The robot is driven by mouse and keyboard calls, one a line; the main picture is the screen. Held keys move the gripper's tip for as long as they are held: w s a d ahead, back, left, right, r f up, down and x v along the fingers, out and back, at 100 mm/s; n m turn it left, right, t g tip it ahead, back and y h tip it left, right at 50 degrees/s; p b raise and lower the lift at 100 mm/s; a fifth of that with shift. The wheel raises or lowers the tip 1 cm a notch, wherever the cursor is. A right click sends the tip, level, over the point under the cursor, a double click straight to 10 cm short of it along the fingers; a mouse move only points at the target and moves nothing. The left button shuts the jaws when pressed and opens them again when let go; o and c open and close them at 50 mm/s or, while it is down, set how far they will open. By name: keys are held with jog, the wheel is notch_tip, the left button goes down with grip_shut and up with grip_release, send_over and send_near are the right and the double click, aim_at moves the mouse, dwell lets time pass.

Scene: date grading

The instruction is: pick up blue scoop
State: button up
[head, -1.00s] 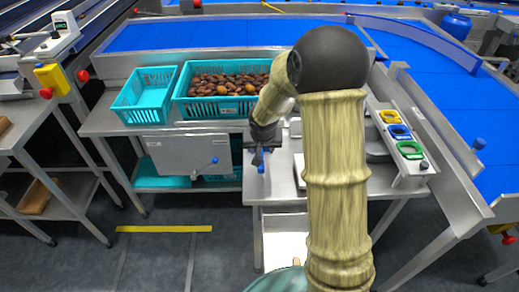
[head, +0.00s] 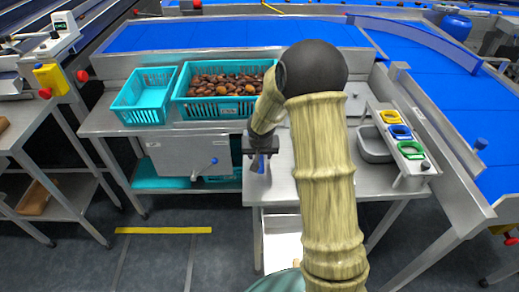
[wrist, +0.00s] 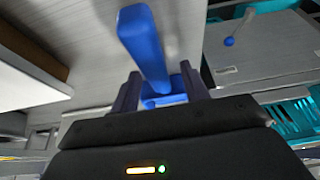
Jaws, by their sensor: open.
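The blue scoop (wrist: 145,45) shows in the wrist view, with its long bar reaching away from my gripper and its lower part between the fingers. In the head view only a small blue part of the scoop (head: 258,163) shows below my gripper (head: 256,152), near the left edge of the steel table. My gripper (wrist: 162,90) is open, with one finger on each side of the scoop. I cannot tell whether either finger touches it. My own arm hides part of the table behind it.
An empty teal crate (head: 117,101) and a teal crate of dates (head: 182,106) stand behind and left. A grey tub (head: 375,155) and a rack with yellow, blue and green rings (head: 411,165) are at the right. A blue conveyor (head: 440,85) runs behind and right.

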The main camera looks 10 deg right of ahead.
grip_shut()
notch_tip(320, 180, up, 10)
jog(key=p, duration=0.2)
jog(key=shift+p, duration=0.3)
dwell(0.6)
